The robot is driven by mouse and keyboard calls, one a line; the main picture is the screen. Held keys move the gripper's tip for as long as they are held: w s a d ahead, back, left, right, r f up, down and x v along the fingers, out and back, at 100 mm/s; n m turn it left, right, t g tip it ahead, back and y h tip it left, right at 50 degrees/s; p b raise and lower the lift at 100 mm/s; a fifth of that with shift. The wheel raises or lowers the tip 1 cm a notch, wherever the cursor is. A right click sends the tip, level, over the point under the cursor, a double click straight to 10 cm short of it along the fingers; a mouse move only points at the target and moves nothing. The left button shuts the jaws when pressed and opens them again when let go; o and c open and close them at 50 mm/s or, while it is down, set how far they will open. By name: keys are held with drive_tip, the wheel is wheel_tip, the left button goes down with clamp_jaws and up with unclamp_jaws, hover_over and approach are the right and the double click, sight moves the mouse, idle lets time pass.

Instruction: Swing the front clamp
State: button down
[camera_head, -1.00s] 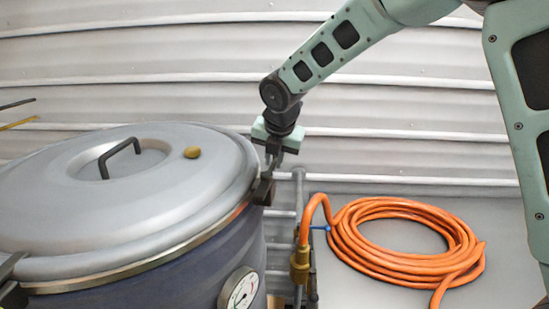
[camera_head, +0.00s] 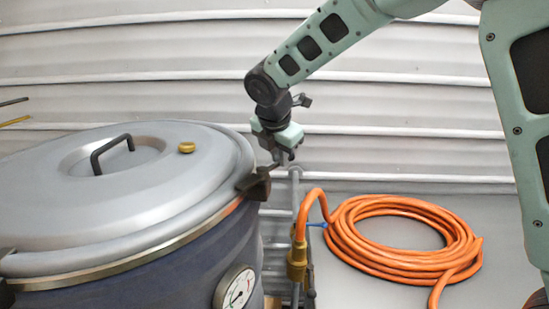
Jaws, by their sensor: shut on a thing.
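A large dark drum with a grey domed lid (camera_head: 200,190) fills the left. A dark clamp (camera_head: 257,184) sits at the right side of the lid's rim, its lever pointing outward to the right. My gripper (camera_head: 281,160) is shut on the end of this lever, just right of the rim. The fingertips are small and partly hidden by the gripper body. Another dark clamp (camera_head: 6,290) shows partly at the left edge, by the rim.
The lid has a black handle (camera_head: 112,150) and a brass knob (camera_head: 187,147). A dial gauge (camera_head: 236,288) is on the drum's side. An orange hose coil (camera_head: 400,235) lies to the right, joined to a brass fitting (camera_head: 297,262). A corrugated wall stands behind.

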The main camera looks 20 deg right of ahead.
drive_tip(key=shift+s+a+r+m+g+h+p, duration=0.1)
drive_tip(key=shift+s+m+g+h+p, duration=0.55)
drive_tip(key=shift+m, duration=1.45)
drive_tip(key=shift+s+f+m+g+h+p, duration=0.15)
drive_tip(key=shift+s+m+g, duration=0.95)
drive_tip(key=shift+m, duration=1)
drive_tip(key=shift+s+a+r+m+g+h+p, duration=0.15)
drive_tip(key=shift+s+m+g+h+p, duration=0.3)
drive_tip(key=shift+s+m, duration=1.2)
drive_tip(key=shift+w+d+m, duration=0.1)
drive_tip(key=shift+w+m, duration=0.3)
drive_tip(key=shift+m, duration=0.25)
drive_tip(key=c, duration=1.5)
unclamp_jaws()
drive_tip(key=shift+o, duration=0.2)
drive_tip(key=b+v, duration=0.3)
drive_tip(key=v, duration=1.4)
drive_tip(key=shift+w+r, duration=0.2)
drive_tip(key=shift+w, duration=0.05)
